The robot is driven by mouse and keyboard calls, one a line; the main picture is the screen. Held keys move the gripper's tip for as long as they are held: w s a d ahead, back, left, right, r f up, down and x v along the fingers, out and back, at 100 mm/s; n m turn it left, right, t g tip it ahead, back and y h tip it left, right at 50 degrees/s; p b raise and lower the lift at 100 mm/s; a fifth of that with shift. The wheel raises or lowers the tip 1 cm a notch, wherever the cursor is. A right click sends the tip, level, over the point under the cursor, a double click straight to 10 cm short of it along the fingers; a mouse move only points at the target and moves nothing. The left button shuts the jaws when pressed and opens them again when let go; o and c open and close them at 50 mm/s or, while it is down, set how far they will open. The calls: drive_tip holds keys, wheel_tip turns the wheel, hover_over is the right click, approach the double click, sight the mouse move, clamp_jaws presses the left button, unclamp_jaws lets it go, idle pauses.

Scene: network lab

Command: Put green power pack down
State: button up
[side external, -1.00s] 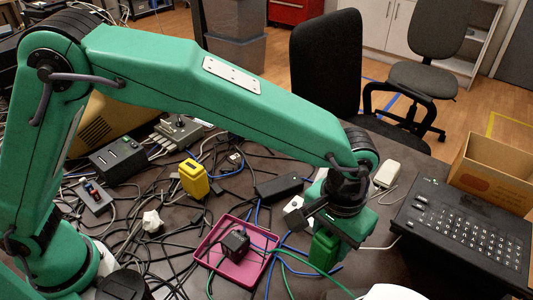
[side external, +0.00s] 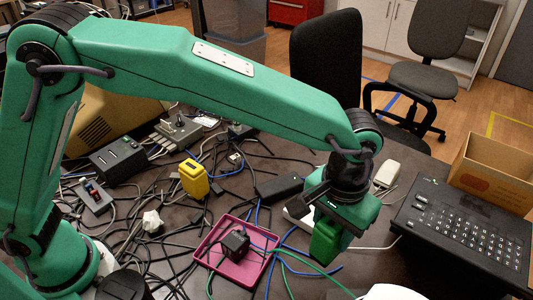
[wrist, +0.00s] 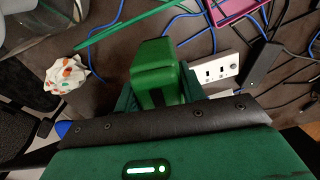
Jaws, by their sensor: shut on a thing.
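The green power pack (side external: 324,240) hangs from my gripper (side external: 340,218) in the side external view, right of the pink tray. It also shows in the wrist view (wrist: 157,70), between the jaws of my gripper (wrist: 160,95). My gripper is shut on it. The pack looks upright. I cannot tell whether its bottom touches the table.
A pink tray (side external: 202,252) holds a black adapter (side external: 236,243). A white power strip (wrist: 222,70) lies beside the pack. A yellow pack (side external: 194,179), loose cables and a black keyboard unit (side external: 465,228) are around. A crumpled spotted paper (wrist: 66,74) is in the wrist view.

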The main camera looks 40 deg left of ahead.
drive_tip(key=w+a+r+n, duration=0.1)
drive_tip(key=w+a+n, duration=0.35)
drive_tip(key=a, duration=0.45)
drive_tip(key=w+a+n, duration=0.4)
drive_tip(key=a+n, duration=0.1)
drive_tip(key=a, duration=0.3)
drive_tip(key=a+n, duration=1)
drive_tip(key=a, duration=1)
drive_tip(key=w+a+f, duration=0.3)
drive_tip(key=a+f, duration=0.3)
drive_tip(key=a, duration=0.4)
drive_tip(key=shift+w+a+f, duration=0.2)
drive_tip(key=shift+a+f, duration=0.1)
drive_tip(key=shift+a, duration=0.1)
drive_tip(key=shift+f, duration=0.1)
drive_tip(key=shift+f, duration=1.9)
drive_tip(key=shift+f, duration=0.1)
